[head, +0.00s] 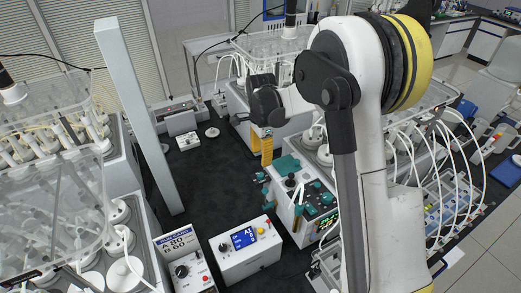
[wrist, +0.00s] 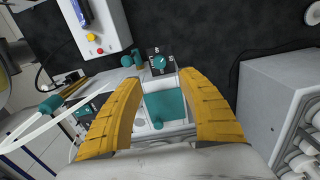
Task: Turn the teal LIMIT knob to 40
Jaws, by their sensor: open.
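In the wrist view a teal knob (wrist: 158,62) sits on a small dark dial plate with pale markings, just beyond my fingertips. I cannot read a LIMIT label or its setting. My gripper (wrist: 160,80) has its two yellow fingers spread wide, with nothing held. A teal square part (wrist: 165,106) on the white unit shows between the fingers, below them in depth. In the head view my gripper (head: 266,160) points down above the far left edge of the white unit (head: 288,217), which carries several teal knobs and parts. I cannot tell which of these is the LIMIT knob.
A white box with a blue screen (head: 245,243) and a yellow and a red button stands left of the unit. A box with a black knob (head: 189,272) stands beside it. A grey post (head: 137,110) rises at left. The dark bench (head: 215,180) between is mostly clear.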

